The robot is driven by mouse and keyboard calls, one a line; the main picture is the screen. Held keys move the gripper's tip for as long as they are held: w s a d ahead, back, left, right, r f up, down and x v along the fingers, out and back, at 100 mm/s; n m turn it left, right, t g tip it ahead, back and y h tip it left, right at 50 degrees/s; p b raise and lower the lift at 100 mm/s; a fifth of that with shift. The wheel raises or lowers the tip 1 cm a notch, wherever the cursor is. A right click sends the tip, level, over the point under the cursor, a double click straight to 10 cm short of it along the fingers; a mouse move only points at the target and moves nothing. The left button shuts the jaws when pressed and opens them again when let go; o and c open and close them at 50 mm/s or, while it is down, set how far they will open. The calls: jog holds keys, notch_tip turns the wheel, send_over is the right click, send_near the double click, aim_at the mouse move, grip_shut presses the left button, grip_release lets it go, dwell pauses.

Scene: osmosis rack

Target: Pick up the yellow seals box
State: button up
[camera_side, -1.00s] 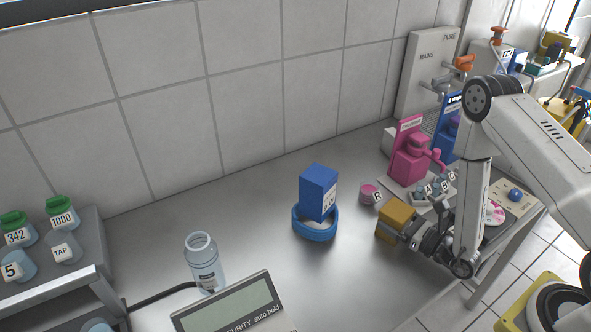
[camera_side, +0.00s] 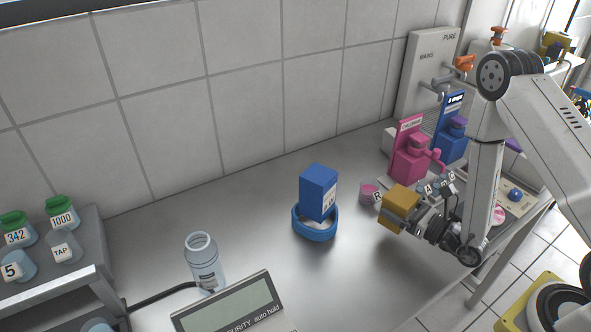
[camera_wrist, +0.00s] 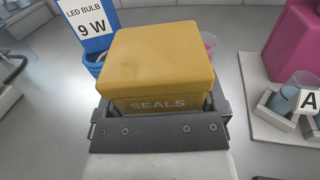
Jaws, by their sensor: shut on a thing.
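The yellow seals box (camera_side: 401,207) is held at the end of my gripper (camera_side: 418,216), at the right part of the steel bench in the side view. In the wrist view the box (camera_wrist: 157,62) fills the middle, with "SEALS" on its near face. My gripper (camera_wrist: 158,118) is shut on the box there; the fingers at its sides are mostly hidden. The box appears raised a little above the bench and slightly tilted in the side view.
A blue box (camera_side: 318,192) stands in a blue ring (camera_side: 315,228) to the left. A pink-lidded jar (camera_side: 368,191) labelled R and pink (camera_side: 410,160) and blue (camera_side: 452,141) units stand behind. A bottle (camera_side: 205,264) stands at front left.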

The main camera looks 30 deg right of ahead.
aim_at(401, 196)
jog(key=shift+r, duration=2.85)
jog(key=shift+w, duration=0.1)
